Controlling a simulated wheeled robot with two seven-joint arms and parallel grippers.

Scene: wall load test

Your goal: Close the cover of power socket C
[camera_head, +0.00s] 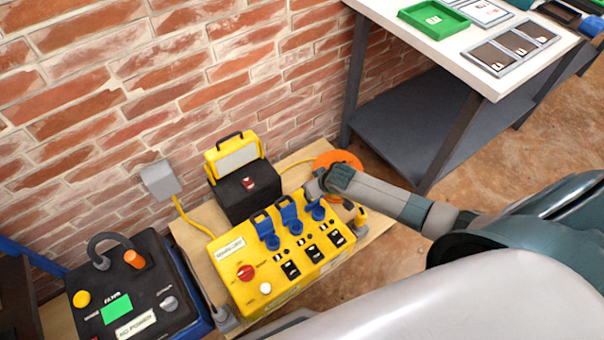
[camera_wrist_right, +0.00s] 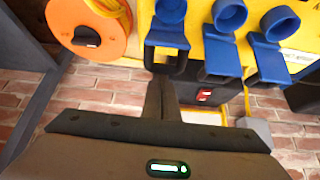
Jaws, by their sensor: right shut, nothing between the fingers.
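A yellow power box (camera_head: 290,265) has three blue sockets with blue covers along its back. All three covers appear raised; the socket letters are too small to read. The rightmost cover (camera_head: 317,208) is partly hidden by my right gripper (camera_head: 313,190). It shows at left in the wrist view (camera_wrist_right: 165,32), with a dark loop at its end. The other covers show as the middle cover (camera_head: 289,213) and the left cover (camera_head: 263,222). My right gripper (camera_wrist_right: 160,88) is shut and empty, its fingertips close to that loop; I cannot tell if they touch. My left gripper is not in view.
A black box with a yellow lamp (camera_head: 234,160) stands behind the power box, near the brick wall. An orange reel (camera_head: 338,160) lies to its right. A dark console (camera_head: 125,300) is at left. A white table (camera_head: 470,30) stands at upper right.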

